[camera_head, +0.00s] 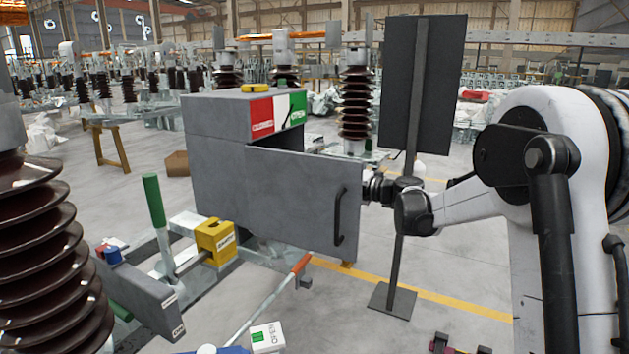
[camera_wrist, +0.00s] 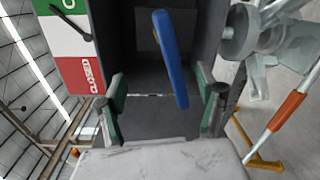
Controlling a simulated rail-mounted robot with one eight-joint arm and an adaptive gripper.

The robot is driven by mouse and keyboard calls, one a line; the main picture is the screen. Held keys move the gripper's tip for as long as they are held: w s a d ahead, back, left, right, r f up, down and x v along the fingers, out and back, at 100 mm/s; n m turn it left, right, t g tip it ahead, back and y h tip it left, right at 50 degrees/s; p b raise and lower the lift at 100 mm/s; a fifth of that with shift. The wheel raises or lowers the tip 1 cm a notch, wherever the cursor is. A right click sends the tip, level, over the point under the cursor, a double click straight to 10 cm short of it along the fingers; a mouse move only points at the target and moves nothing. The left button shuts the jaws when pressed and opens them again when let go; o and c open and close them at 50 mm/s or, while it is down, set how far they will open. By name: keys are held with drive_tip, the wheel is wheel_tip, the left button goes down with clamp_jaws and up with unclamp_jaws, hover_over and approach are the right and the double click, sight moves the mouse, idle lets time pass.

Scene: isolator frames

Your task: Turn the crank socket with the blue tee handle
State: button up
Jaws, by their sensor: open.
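The blue tee handle (camera_wrist: 171,60) shows in the wrist view as a long bar, slightly tilted, in front of the dark interior of the grey cabinet (camera_head: 215,155). My gripper (camera_wrist: 163,92) is open, with one green-padded finger on each side of the picture. The lower end of the blue bar appears between the fingers, nearer the right one. No contact with either finger is visible. I cannot make out the crank socket behind the bar. In the head view, the cabinet door and my wrist hide my fingers and the blue handle.
The cabinet's grey door (camera_head: 300,200) with a black pull handle stands open beside my wrist. A red, white and green CLOSED/OPEN indicator (camera_head: 276,114) is on the cabinet. A dark panel on a stand (camera_head: 421,90) is behind my arm. A yellow box (camera_head: 215,241) sits below left.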

drive_tip(key=v, duration=0.9)
drive_tip(key=shift+s, duration=0.15)
drive_tip(key=shift+d+r, duration=0.1)
drive_tip(key=shift+d, duration=0.05)
idle(0.9)
drive_tip(key=c, duration=0.8)
